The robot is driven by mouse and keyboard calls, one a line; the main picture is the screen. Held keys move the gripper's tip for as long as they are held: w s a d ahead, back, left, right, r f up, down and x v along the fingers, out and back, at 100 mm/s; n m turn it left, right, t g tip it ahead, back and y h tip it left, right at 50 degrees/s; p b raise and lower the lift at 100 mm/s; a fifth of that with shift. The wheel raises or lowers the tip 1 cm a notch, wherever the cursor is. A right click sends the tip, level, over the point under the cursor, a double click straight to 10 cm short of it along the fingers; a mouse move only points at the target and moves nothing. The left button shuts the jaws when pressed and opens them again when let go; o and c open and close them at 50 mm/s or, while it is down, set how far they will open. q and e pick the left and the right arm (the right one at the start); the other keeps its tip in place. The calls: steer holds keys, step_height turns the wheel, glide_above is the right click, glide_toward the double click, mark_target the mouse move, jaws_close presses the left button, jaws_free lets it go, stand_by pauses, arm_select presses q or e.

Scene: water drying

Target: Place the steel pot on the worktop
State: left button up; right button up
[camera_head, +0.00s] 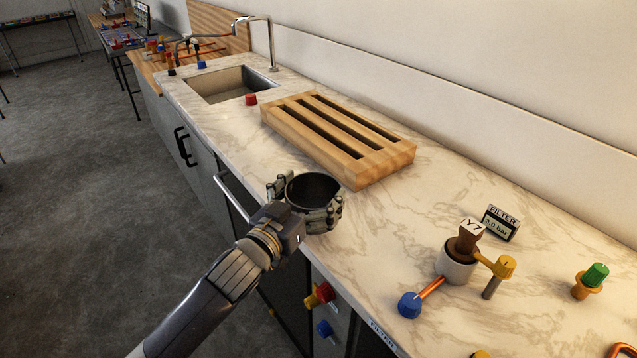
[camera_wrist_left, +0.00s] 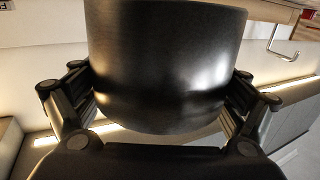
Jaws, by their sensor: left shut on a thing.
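The steel pot (camera_head: 314,187) is a dark, round, open-topped vessel. In the head view it is upright between the fingers of my left gripper (camera_head: 306,200), at the front edge of the marble worktop (camera_head: 400,222). In the left wrist view the pot (camera_wrist_left: 165,60) fills the middle, with a finger of the left gripper on each side of it. My left gripper is shut on the pot. I cannot tell whether the pot's base touches the worktop. My right gripper is in neither view.
A slotted wooden rack (camera_head: 338,140) lies just behind the pot. A sink (camera_head: 228,84) with a tap and a red knob (camera_head: 251,99) are farther back. A white holder with a Y7 stamp (camera_head: 468,240), a filter sign (camera_head: 500,222) and valves stand at right. Clear marble lies between.

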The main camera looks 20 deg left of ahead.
mark_target(319, 191)
arm_select(q)
steer(key=w, duration=0.6)
steer(key=shift+w+f+p, duration=0.1)
steer(key=shift+f+p, duration=0.1)
steer(key=shift+p, duration=0.15)
step_height(319, 191, down, 3)
steer(key=shift+f, duration=0.3)
steer(key=shift+f, duration=0.1)
steer(key=o, duration=1)
steer(key=shift+f, duration=0.1)
